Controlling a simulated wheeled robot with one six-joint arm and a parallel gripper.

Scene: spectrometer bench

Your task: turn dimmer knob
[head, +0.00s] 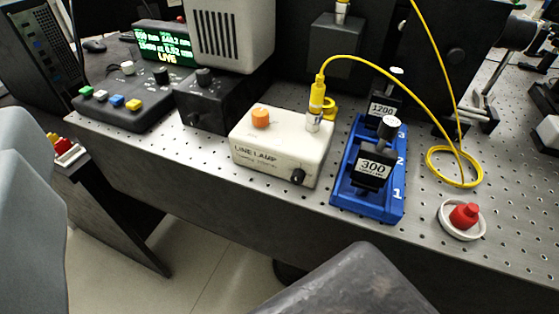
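No label marks a dimmer knob, so I cannot tell which knob it is. A white box reading LINE LAMP (268,155) stands on the bench, with a black knob (298,177) low on its front right and an orange knob (261,117) on top. Left of it, a dark box (222,104) carries a black knob (204,77) on top. A black console (125,97) farther left has another black knob (161,75) and coloured buttons. My gripper's fingers are not in view.
A blue rack (338,190) holds blocks labelled 300 and 1200, right of the lamp box. A yellow cable (405,82) arches from the lamp box over the rack. A red-knobbed piece (464,216) sits in a white dish at right.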

